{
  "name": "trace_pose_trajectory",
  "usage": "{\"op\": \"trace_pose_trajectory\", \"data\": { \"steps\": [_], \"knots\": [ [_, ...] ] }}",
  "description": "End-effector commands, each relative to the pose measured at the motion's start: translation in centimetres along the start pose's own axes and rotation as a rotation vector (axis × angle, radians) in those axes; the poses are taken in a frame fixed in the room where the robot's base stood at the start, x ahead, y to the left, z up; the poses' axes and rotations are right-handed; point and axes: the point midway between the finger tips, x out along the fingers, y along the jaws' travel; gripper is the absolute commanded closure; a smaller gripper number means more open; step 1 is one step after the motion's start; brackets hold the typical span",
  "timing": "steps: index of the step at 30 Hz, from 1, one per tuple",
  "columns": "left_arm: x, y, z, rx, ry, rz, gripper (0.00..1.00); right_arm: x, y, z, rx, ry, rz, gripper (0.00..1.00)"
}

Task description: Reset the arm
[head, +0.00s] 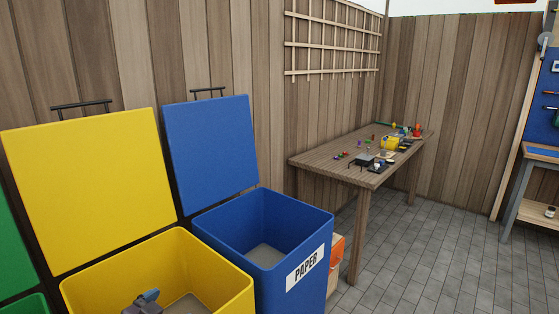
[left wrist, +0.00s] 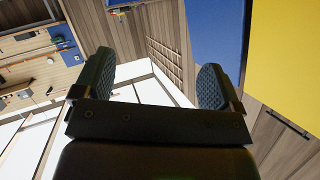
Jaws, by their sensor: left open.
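My left gripper (left wrist: 153,78) shows in the left wrist view with its two dark, ridged fingers spread wide apart. Nothing is between them. In the head view a small grey-blue shape at the bottom edge, overlapping the yellow bin's opening, looks like the tip of this gripper (head: 145,301); the rest of the arm is out of frame. I cannot tell its height above the bin. My right gripper is in neither view.
An open yellow bin (head: 225,272) and an open blue bin (head: 265,277) labelled PAPER stand close in front, lids raised against the wooden fence. A green bin edges in at left. A cluttered wooden table (head: 325,157) stands beyond; paved floor (head: 440,255) at right is clear.

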Motion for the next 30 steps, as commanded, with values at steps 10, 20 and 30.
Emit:
{"op": "trace_pose_trajectory", "data": {
  "steps": [10, 20, 30],
  "knots": [
    [-8.1, 5.3, 7.4, -0.122, -0.014, -0.116, 0.10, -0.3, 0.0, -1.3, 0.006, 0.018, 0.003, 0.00],
    [-17.2, 10.5, 16.0, -0.315, -0.223, -0.201, 0.10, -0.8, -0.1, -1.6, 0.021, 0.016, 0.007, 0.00],
    [-21.5, 13.1, 19.6, -0.375, -0.330, -0.213, 0.10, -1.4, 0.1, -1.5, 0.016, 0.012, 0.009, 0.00]
  ]
}}
